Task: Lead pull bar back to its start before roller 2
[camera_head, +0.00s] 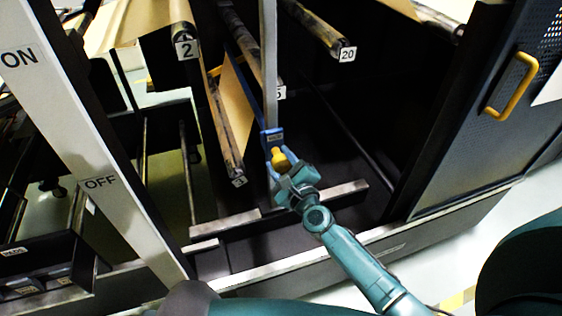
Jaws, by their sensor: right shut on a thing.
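My right gripper (279,158) is shut on the yellow part of the pull bar (279,158), just below a blue labelled block (272,137) at the lower end of a grey upright post. The gripper's fingers partly hide the yellow part. Roller 2 (181,20) is at the upper left, marked with a "2" tag. A roller tagged 3 (227,140) slants down to the left of the gripper, with brown paper (235,105) beside it. My left gripper is not in view.
A roller tagged 20 (322,30) is at the upper right. A dark door with a yellow handle (512,82) stands at right. A white post marked ON and OFF (85,150) crosses the left. A metal rail (290,206) runs below the gripper.

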